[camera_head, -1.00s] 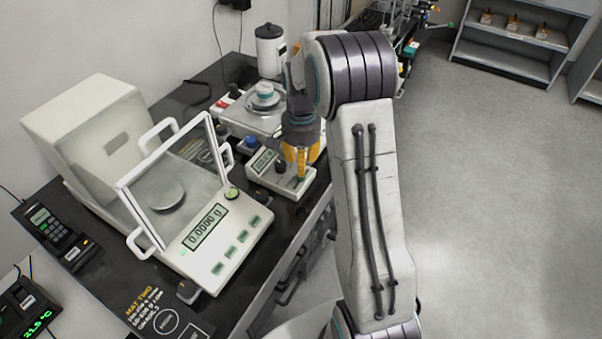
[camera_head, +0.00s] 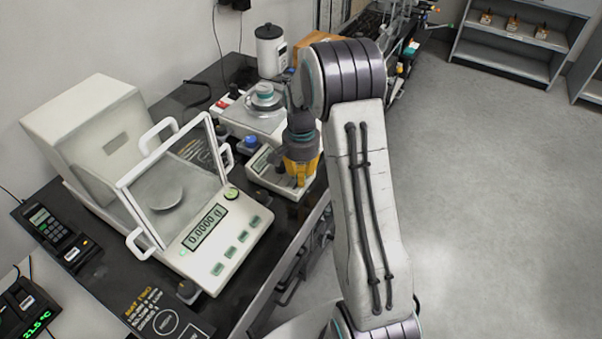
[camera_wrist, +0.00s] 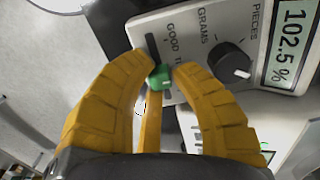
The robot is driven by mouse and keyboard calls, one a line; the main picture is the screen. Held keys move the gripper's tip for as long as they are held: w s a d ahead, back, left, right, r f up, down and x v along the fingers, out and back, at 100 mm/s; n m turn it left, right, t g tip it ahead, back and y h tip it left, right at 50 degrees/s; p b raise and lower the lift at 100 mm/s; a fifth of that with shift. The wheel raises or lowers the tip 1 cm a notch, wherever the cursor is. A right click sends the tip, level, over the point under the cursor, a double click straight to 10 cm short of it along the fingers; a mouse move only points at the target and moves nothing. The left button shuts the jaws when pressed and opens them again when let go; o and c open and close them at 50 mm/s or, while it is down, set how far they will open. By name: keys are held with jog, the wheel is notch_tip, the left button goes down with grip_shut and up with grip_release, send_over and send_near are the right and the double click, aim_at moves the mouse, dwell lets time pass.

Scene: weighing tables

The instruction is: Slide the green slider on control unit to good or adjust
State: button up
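The control unit (camera_head: 259,177) is a small pale box with a display and a knob, on the dark table beyond the large balance. In the wrist view its panel (camera_wrist: 192,28) shows a dark slot beside "GOOD T…", the rest of that word hidden. The green slider (camera_wrist: 160,77) is at the slot's lower end in the picture. My gripper (camera_wrist: 164,70) has its yellow fingertips closed in around the slider, one on each side; a third finger shows below. In the head view my gripper (camera_head: 300,178) is over the unit's right part and hides the slider.
A black rotary knob (camera_wrist: 230,62) is close right of my fingers, by "GRAMS" and "PIECES"; the display (camera_wrist: 290,45) reads 102.5 %. The large balance (camera_head: 225,250) with a raised clear shield stands nearer. A smaller scale (camera_head: 250,118) and a blue-topped item (camera_head: 249,143) are close by.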

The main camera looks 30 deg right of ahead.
aim_at(294, 188)
grip_shut()
jog(key=shift+s+a+b, duration=0.3)
jog(key=shift+s+a, duration=0.2)
jog(key=shift+a, duration=0.2)
jog(key=shift+s+a+b, duration=0.3)
jog(key=shift+s+a, duration=0.15)
jog(key=shift+a, duration=0.25)
jog(key=shift+o, duration=1.3)
grip_release()
jog(key=shift+a, duration=0.1)
notch_tip(294, 188, up, 12)
